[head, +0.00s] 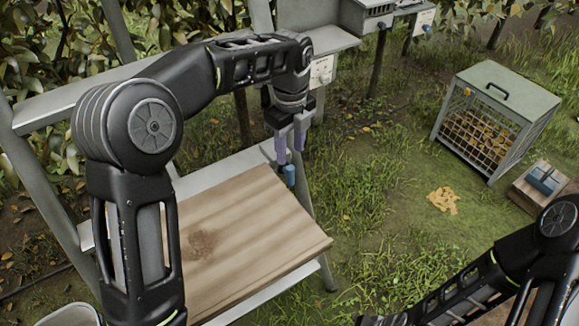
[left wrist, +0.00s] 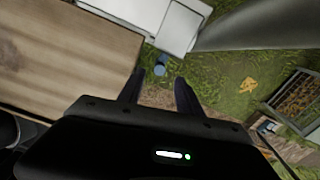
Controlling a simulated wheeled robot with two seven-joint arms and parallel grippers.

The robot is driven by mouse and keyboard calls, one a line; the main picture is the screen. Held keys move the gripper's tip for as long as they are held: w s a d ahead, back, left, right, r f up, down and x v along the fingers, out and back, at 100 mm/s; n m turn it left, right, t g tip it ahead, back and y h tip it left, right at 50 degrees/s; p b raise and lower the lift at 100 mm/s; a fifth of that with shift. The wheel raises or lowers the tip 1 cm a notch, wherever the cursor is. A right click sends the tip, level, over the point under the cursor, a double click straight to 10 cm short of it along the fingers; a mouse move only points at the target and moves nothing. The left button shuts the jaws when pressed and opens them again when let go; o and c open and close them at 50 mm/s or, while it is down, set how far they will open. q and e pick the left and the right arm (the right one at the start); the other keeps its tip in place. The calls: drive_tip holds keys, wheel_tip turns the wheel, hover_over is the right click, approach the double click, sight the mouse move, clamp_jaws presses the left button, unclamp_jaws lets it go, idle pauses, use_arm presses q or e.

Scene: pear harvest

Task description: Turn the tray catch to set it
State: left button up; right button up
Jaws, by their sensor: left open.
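The wooden tray (head: 245,235) sits on a pale metal stand. A small blue catch (head: 290,176) stands at the tray's far right corner. In the left wrist view the same catch (left wrist: 160,69) shows beyond the fingertips, beside the tray's edge (left wrist: 80,50). My left gripper (head: 290,158) is open, pointing down, with its fingers just above the catch. In the left wrist view its two fingers (left wrist: 160,78) are apart with nothing between them. Whether the fingertips touch the catch I cannot tell. My right arm shows at lower right, its gripper out of view.
A wire cage crate (head: 490,125) with orange-brown contents stands on the grass at right. A wooden box with a blue top (head: 543,183) stands beside it. Yellow scraps (head: 443,200) lie on the grass. A grey bench with boxes (head: 365,15) is at the back.

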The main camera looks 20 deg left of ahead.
sight(291, 164)
use_arm(q)
wheel_tip(291, 164, down, 7)
drive_tip(key=shift+f+p, duration=0.2)
drive_tip(key=shift+p, duration=0.15)
drive_tip(key=shift+c, duration=0.5)
clamp_jaws()
